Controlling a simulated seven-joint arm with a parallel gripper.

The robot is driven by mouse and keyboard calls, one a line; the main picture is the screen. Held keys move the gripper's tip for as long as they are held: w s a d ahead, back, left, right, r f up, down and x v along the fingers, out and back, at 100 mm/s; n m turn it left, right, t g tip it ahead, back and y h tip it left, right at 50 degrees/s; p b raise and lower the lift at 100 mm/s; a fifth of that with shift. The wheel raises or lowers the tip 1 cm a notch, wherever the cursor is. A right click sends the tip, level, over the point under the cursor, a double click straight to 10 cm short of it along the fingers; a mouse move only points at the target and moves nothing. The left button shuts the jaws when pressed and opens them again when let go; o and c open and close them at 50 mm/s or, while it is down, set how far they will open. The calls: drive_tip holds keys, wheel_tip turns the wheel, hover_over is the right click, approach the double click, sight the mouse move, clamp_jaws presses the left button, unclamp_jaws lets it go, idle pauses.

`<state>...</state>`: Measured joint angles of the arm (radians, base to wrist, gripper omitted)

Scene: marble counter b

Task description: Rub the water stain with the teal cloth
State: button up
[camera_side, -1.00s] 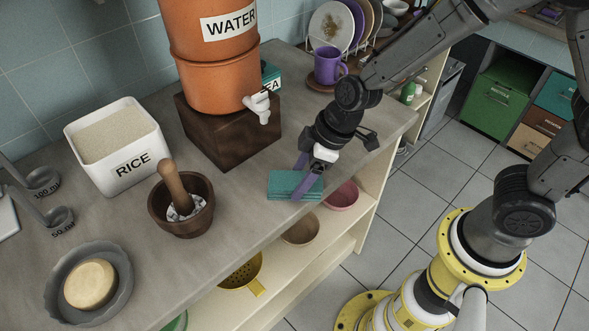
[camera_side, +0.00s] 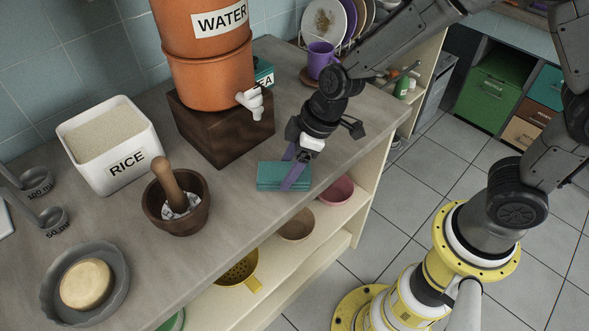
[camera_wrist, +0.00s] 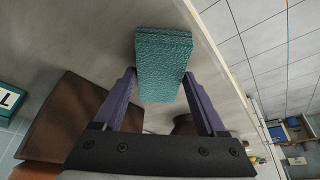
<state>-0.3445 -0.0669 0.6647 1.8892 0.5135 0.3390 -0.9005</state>
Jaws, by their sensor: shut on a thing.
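The teal cloth (camera_side: 270,177) is a folded, thick rectangular pad at the counter's front edge, near the water dispenser. My gripper (camera_side: 291,183) has purple fingers, one on each side of the cloth, and is shut on it. In the wrist view the cloth (camera_wrist: 163,60) sits between the two fingers of my gripper (camera_wrist: 160,84) and extends beyond their tips. The cloth is on or just above the counter; I cannot tell which. I cannot make out a water stain in either view.
A wooden block (camera_side: 221,128) holds the orange water dispenser (camera_side: 208,80) behind the cloth. A mortar (camera_side: 177,213), a rice box (camera_side: 111,150) and a grey dish (camera_side: 57,294) stand to the left. The counter between the cloth and mortar is clear. Bowls sit on the shelf below.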

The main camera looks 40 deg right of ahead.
sight(275, 162)
drive_tip(key=shift+w+f, duration=0.15)
drive_tip(key=shift+w, duration=1.65)
drive_tip(key=shift+r, duration=3.05)
drive_tip(key=shift+r, duration=0.1)
wheel_tip(275, 162, up, 3)
drive_tip(key=shift+f, duration=0.1)
drive_tip(key=shift+s, duration=0.1)
